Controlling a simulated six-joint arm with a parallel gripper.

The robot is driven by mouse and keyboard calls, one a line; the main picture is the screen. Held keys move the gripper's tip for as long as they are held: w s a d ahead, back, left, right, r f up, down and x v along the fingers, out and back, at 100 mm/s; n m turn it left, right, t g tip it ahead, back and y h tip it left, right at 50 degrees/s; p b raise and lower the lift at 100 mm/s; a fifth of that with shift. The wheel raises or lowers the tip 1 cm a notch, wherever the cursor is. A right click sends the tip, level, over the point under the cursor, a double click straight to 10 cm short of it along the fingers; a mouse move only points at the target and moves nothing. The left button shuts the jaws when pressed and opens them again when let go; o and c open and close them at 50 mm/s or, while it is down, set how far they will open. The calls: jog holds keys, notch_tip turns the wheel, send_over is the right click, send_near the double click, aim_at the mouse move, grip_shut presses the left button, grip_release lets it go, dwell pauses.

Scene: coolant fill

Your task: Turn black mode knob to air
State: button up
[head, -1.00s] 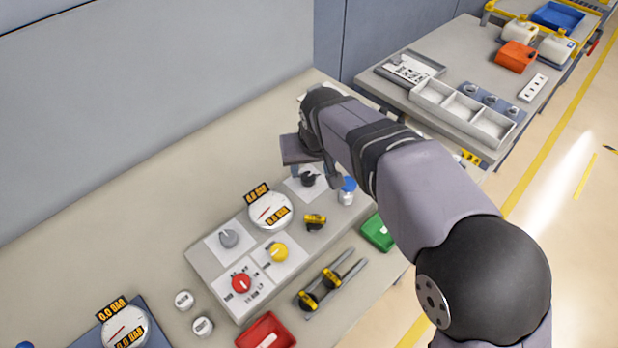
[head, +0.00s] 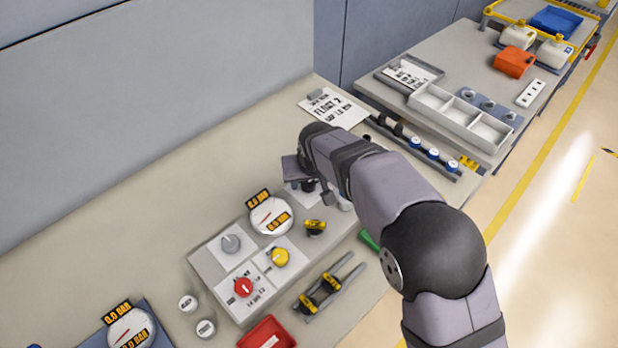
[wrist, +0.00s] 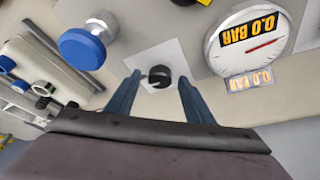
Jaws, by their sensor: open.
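The black mode knob (wrist: 159,76) sits on a white plate (wrist: 150,58) on the panel in the wrist view. In the head view the knob (head: 309,185) shows just below my gripper, partly hidden by the arm. My gripper (wrist: 157,80) is open, with one blue-grey finger on each side of the knob in the picture. Neither finger visibly touches it. I cannot tell how far the fingers are above the plate. My gripper also shows in the head view (head: 316,192), mostly covered by the wrist. Any label around the knob is too small to read.
A round gauge (head: 270,216) reading 0.0 BAR stands beside the knob. A blue-capped fitting (wrist: 84,48) is on the other side. Grey (head: 231,243), yellow (head: 280,257) and red (head: 243,287) knobs share the panel. A red bin (head: 266,333) stands in front.

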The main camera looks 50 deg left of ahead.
jog(key=shift+c, duration=0.3)
jog(key=c, duration=1)
jog(key=shift+n, duration=0.3)
jog(key=n, duration=0.1)
jog(key=n+g, duration=0.1)
jog(key=n+b, duration=0.1)
jog(key=n, duration=0.1)
jog(key=shift+w+f+g+y, duration=0.1)
jog(key=shift+w+g+y, duration=0.15)
jog(key=shift+g+y, duration=0.15)
jog(key=n+g, duration=0.1)
jog(key=n, duration=0.1)
jog(key=n+b, duration=0.1)
jog(key=n, duration=0.1)
jog(key=shift+w+n+g, duration=0.2)
jog(key=shift+n+g, duration=0.2)
jog(key=n, duration=0.1)
jog(key=n+g+p, duration=0.1)
jog(key=n, duration=0.1)
jog(key=n+p, duration=0.1)
jog(key=shift+w+r+g+h, duration=0.1)
jog(key=shift+r+g+h, duration=0.2)
jog(key=shift+h, duration=0.1)
jog(key=shift+a+f+n+g+h+p, duration=0.15)
jog(key=shift+n+g+h+p, duration=0.2)
jog(key=shift+n+p, duration=0.95)
jog(key=shift+f+n, duration=0.1)
jog(key=shift+n, duration=0.3)
